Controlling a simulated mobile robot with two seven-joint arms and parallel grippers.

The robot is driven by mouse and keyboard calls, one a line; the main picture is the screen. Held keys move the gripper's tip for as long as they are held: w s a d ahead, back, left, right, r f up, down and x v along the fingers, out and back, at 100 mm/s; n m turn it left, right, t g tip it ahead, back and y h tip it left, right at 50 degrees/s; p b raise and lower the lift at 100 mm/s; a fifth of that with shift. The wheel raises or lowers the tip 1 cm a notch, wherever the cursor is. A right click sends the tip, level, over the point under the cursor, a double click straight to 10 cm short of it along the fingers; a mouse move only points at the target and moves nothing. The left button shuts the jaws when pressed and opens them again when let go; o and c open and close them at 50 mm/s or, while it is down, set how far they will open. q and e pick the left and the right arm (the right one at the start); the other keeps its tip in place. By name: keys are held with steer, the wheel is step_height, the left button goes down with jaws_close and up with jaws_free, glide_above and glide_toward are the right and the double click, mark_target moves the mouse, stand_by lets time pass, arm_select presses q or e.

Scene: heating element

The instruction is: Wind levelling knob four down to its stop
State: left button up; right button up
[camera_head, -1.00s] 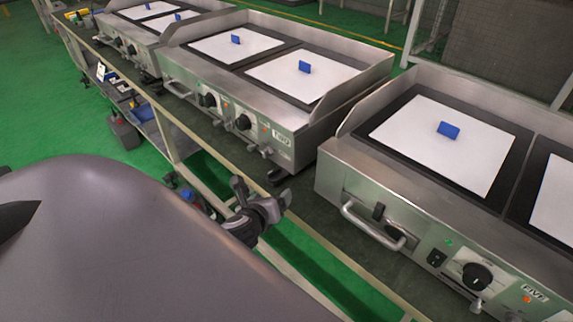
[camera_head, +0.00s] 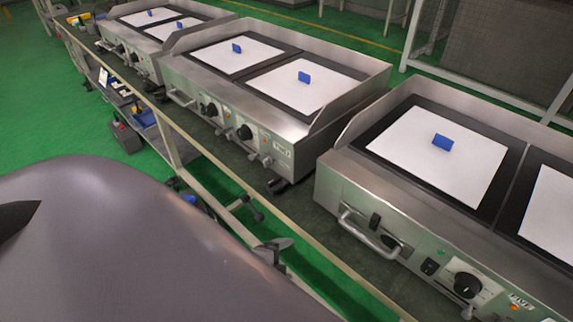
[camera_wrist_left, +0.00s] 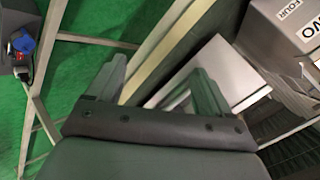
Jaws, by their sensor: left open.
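The middle griddle (camera_head: 240,120), labelled TWO, stands on the bench. A small knob (camera_head: 267,160) sits low at its front right corner, with a dark foot (camera_head: 277,185) below. In the left wrist view a FOUR label (camera_wrist_left: 288,12) shows on a steel face beside the TWO label (camera_wrist_left: 305,37). I cannot clearly make out levelling knob four there. My left gripper (camera_head: 271,230) is open and empty by the bench's front rail, in front of and lower than the griddles. Its two parted fingers show in the left wrist view (camera_wrist_left: 158,85). My right gripper is not in view.
Griddle FIVE (camera_head: 400,215) stands at the right, with a front handle (camera_head: 368,235) sticking out. Another griddle (camera_head: 140,40) stands far left. The bench's front rail (camera_head: 215,155) runs close to my gripper. Green floor (camera_head: 40,100) is open at the left.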

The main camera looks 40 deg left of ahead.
arm_select(q)
steer(key=s+d+r+n+h+p, duration=0.1)
steer(key=s+d+n, duration=0.3)
steer(key=n, duration=0.4)
steer(key=shift+s+d+r+n+h+p, duration=0.2)
steer(key=shift+d+r+n+h+p, duration=0.2)
steer(key=shift+r, duration=0.4)
